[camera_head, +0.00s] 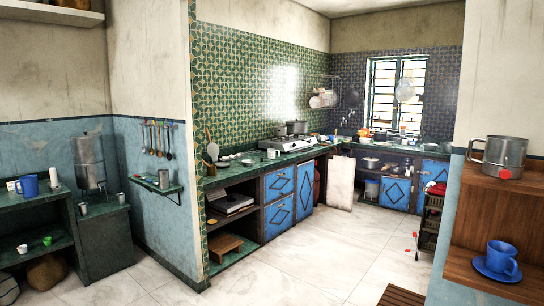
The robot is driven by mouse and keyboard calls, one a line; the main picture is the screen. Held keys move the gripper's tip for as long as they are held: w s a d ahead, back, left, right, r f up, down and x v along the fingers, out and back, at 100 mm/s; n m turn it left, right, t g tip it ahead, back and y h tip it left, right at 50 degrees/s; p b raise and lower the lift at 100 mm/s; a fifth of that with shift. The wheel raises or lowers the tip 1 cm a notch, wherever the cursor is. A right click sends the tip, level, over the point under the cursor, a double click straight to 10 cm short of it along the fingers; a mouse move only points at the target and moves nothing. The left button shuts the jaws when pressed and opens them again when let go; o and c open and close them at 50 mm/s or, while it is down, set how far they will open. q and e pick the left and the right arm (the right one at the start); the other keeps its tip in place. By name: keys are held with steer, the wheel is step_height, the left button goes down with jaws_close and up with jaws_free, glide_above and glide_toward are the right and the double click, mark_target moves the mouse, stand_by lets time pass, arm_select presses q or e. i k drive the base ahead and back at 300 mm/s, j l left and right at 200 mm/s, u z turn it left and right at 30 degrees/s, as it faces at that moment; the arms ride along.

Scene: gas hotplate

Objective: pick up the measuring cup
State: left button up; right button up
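A large metal cup with a side handle (504,154) stands upright on the top of the wooden shelf unit at the right; it may be the measuring cup, but I cannot tell for sure. A small red shape shows at its lower front. A blue pitcher-like cup (28,187) stands on the green counter at the far left. Small white and green cups sit on the shelf below it. Neither of my grippers is in view.
The wooden shelf unit (490,205) also holds a blue cup on a saucer (497,262). A gas hotplate (287,144) sits on the green counter by the tiled wall. A metal dispenser (89,160) stands at the left. The pale tiled floor (310,255) is mostly open.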

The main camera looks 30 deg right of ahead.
mark_target(271, 152)
steer(key=i+l+z, duration=0.3)
steer(key=i+l, duration=0.15)
steer(key=i+l+z, duration=0.35)
steer(key=i, duration=0.2)
steer(key=i+l+z, duration=0.15)
steer(key=i+z, duration=0.15)
steer(key=i, duration=0.2)
steer(key=i+z, duration=0.35)
steer(key=i, duration=2.2)
steer(key=i+u, duration=0.1)
steer(key=i, duration=0.55)
steer(key=i+l+u, duration=0.1)
steer(key=i, duration=0.55)
steer(key=i+l+u, duration=0.15)
steer(key=i, duration=0.5)
steer(key=l, duration=0.1)
